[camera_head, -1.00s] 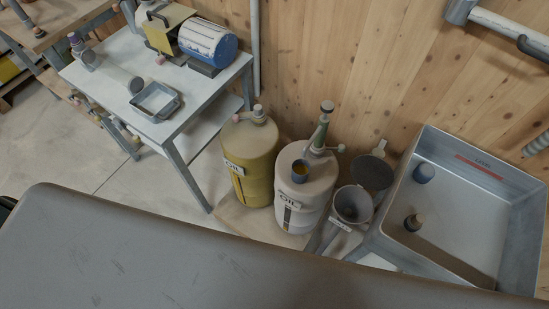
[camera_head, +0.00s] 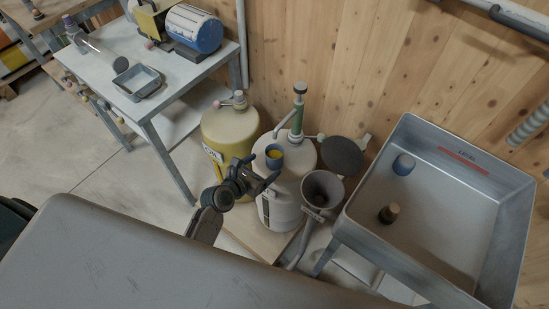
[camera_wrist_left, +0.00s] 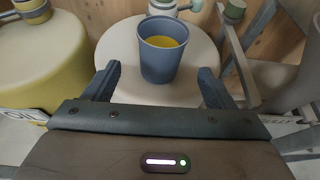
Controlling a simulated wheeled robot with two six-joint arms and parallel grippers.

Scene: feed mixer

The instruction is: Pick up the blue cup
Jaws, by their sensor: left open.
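In the left wrist view the cup (camera_wrist_left: 162,58) is centred between and just beyond the fingertips of my left gripper (camera_wrist_left: 160,84). In the head view my left gripper (camera_head: 264,174) is open at the near side of the cup, its fingers reaching toward it. No grip on the cup shows. My right gripper is not in view.
A yellow oil can (camera_head: 228,127) stands to the left. A funnel (camera_head: 322,190) and a grey metal basin (camera_head: 470,215) holding two small items are to the right. A pump with a green handle (camera_head: 297,120) rises behind the cup. A metal table (camera_head: 170,105) is at upper left.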

